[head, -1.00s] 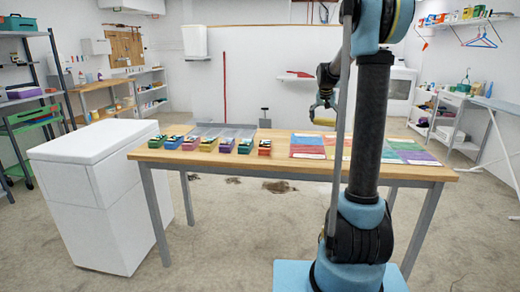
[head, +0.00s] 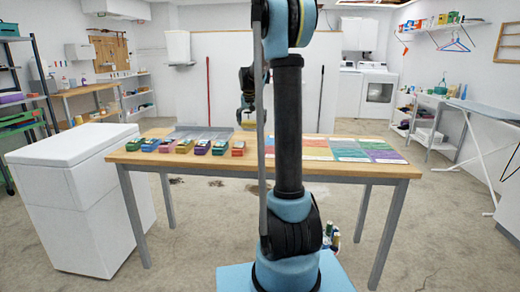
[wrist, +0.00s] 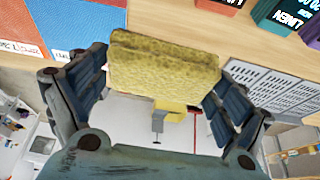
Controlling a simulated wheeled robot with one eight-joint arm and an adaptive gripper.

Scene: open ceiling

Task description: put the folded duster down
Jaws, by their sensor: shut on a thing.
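A yellow, fuzzy folded duster (wrist: 165,68) is held between the two blue-grey fingers of my gripper (wrist: 155,82) in the wrist view. My gripper also shows in the head view (head: 247,116), raised above the wooden table (head: 255,170), partly behind my arm. The duster is clear of the tabletop. Several flat coloured panels with white label strips lie on the table's right half, among them a green one (head: 342,142) and a purple one (head: 387,155). The panels nearest my arm are partly hidden by it.
Several small coloured boxes, including a red one (head: 238,148), stand in a row on the table's left half. A grey slotted tray (wrist: 290,92) lies behind them.

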